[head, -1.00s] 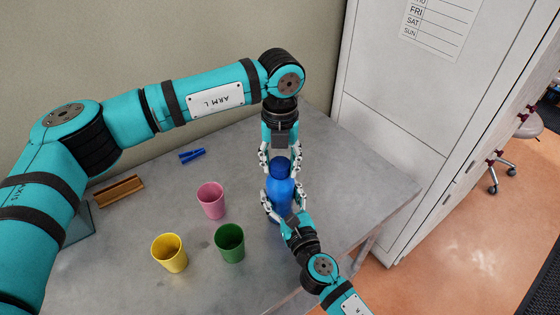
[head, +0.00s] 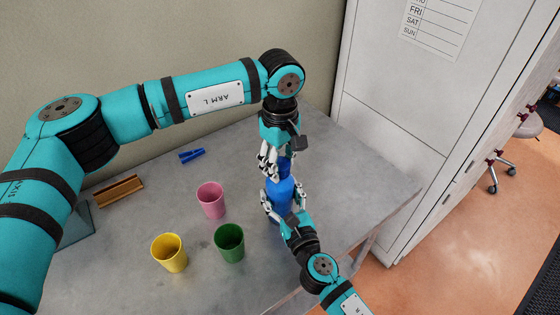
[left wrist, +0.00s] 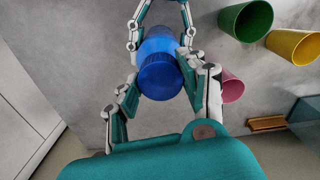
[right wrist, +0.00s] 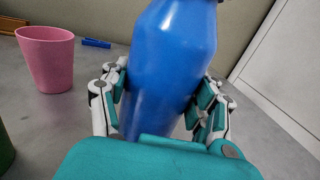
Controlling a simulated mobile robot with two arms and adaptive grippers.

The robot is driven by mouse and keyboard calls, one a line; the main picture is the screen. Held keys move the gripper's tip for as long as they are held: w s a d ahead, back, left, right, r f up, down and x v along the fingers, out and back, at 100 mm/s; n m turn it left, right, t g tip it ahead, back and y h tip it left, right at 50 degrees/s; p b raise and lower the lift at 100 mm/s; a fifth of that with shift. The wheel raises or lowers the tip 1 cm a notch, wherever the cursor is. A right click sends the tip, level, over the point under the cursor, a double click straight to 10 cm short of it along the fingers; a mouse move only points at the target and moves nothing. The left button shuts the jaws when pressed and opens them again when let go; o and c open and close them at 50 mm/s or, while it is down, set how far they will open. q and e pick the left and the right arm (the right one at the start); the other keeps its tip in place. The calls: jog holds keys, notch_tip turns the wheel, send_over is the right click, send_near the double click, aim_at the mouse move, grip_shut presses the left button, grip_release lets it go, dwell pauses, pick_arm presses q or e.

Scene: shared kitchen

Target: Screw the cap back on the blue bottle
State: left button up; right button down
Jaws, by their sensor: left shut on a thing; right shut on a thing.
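The blue bottle (head: 281,194) stands upright on the grey table, with its body also filling the middle of the right wrist view (right wrist: 172,55). My right gripper (head: 280,208) is shut around the bottle's body from the front. The blue ribbed cap (left wrist: 160,78) is at the bottle's top, in line with it. My left gripper (head: 277,163) comes down from above and is shut on the cap, with a finger on either side in the left wrist view. The threads are hidden, so I cannot tell how tightly the cap sits.
A pink cup (head: 211,201), a green cup (head: 229,244) and a yellow cup (head: 169,253) stand left of the bottle. A small blue item (head: 192,155) and a brown wooden holder (head: 119,191) lie farther back. A white cabinet (head: 400,120) stands at the right.

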pick_arm(q)
jog(key=o, duration=1.4)
notch_tip(320, 180, up, 12)
jog(key=shift+r, duration=0.1)
pick_arm(e)
jog(key=shift+c, duration=1.1)
grip_release()
jog(key=shift+s, duration=0.15)
jog(key=v, duration=1.1)
jog(key=shift+s+d, duration=0.25)
jog(key=shift+s, duration=0.05)
jog(key=shift+f, duration=0.1)
